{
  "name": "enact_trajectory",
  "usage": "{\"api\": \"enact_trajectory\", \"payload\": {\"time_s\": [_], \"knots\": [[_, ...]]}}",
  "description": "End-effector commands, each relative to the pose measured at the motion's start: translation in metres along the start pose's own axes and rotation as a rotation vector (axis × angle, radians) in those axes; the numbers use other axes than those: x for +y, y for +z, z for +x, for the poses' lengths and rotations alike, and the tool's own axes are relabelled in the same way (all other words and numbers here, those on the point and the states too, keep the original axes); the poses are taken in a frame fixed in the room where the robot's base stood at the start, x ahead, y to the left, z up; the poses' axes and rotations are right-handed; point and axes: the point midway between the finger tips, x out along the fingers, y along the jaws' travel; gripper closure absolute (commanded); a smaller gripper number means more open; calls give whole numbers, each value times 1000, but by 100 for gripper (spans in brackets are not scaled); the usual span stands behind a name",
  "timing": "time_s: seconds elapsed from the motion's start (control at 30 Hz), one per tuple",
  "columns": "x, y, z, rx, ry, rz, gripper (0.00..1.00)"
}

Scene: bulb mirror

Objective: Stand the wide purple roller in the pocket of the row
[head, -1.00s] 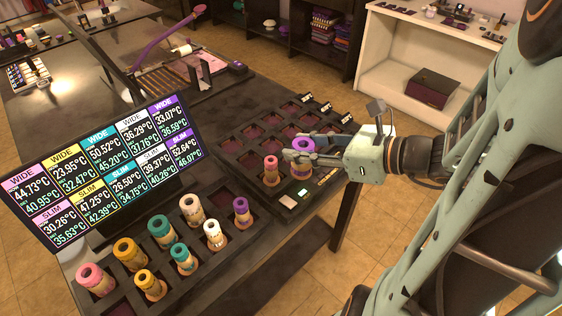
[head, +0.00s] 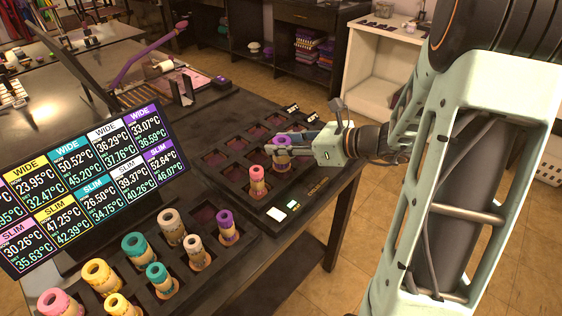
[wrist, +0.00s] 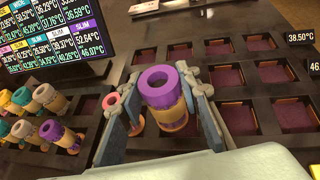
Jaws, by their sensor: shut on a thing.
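The wide purple roller (head: 282,142) is upright between the fingers of my gripper (head: 276,144), which is shut on it. In the wrist view the roller (wrist: 171,82) has a purple ring top and a tan body, with my gripper's fingers (wrist: 165,92) on both sides. It is over the pocketed tray (head: 228,176), in the row behind the front rim, beside a slim pink roller (head: 257,182) standing in a pocket. I cannot tell whether its base is in a pocket or just above one.
Several rollers, including a yellow one (head: 102,275) and a slim purple one (head: 226,226), stand in the near rack. A temperature screen (head: 90,190) leans at the left. Empty pockets (wrist: 242,115) lie right of my gripper. Small readout tags (wrist: 300,37) edge the tray.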

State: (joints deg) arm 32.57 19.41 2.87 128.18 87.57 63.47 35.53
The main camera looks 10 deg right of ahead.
Motion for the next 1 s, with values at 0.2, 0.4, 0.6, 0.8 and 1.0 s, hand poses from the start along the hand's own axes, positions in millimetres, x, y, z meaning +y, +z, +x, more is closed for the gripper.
{"api": "enact_trajectory", "payload": {"time_s": [0.2, 0.4, 0.6, 0.8, 1.0], "knots": [[-6, -9, 10, 0, 1, 0, 97], [-8, -32, 21, 0, 1, 0, 97], [-8, -37, 23, 0, 0, 0, 97], [-8, -37, 23, 0, 0, 0, 97], [-8, -39, 24, 1, 0, 0, 58]]}}
